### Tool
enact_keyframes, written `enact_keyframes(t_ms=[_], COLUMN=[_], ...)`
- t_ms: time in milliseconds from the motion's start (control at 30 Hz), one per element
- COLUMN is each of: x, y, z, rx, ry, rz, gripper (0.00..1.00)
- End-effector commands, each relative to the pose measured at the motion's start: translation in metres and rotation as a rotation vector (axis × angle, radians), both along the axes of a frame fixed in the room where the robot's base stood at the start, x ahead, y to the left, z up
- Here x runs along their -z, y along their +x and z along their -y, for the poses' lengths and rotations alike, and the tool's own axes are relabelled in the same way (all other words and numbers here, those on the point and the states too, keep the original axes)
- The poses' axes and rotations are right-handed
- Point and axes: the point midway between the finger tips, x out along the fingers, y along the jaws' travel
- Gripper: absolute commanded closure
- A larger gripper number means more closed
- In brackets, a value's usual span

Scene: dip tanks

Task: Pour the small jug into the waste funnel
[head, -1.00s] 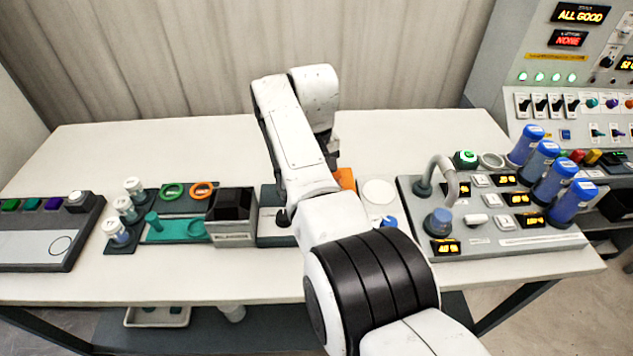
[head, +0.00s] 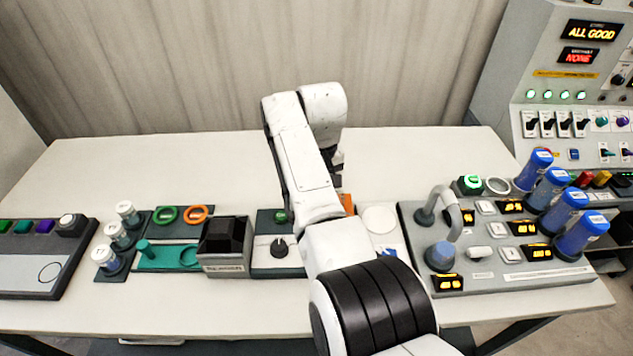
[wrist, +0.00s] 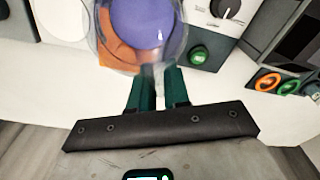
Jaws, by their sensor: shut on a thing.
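The small jug (wrist: 150,22) shows in the wrist view as a clear round vessel with violet-blue contents, seen close up. My gripper (wrist: 160,80) is shut on the near side of it, with its dark green fingers close together. In the head view my arm hides the jug and nearly all of the gripper. A black hopper-shaped opening on a grey box (head: 226,246) stands left of my arm and may be the waste funnel; its label is too small to read. The jug is not over this box.
An orange piece (head: 347,203) lies partly behind my arm, and shows below the jug. A knob unit (head: 280,245) stands left of the arm. Right are a white disc (head: 380,219) and a console (head: 480,285) with a curved spout and blue cylinders. The table's back is clear.

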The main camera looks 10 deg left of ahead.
Motion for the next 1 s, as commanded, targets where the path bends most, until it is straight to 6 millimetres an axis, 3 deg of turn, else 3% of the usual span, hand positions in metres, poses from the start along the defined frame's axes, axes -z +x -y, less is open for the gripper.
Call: enact_keyframes(t_ms=[700, 1000], x=[-0.0047, -0.0044], y=[0.0003, 0.001], z=[0.0, -0.0012], rx=[0.001, 0.001], ry=[0.1, 0.233], rz=[0.097, 0.227], gripper=[1.0, 1.0])
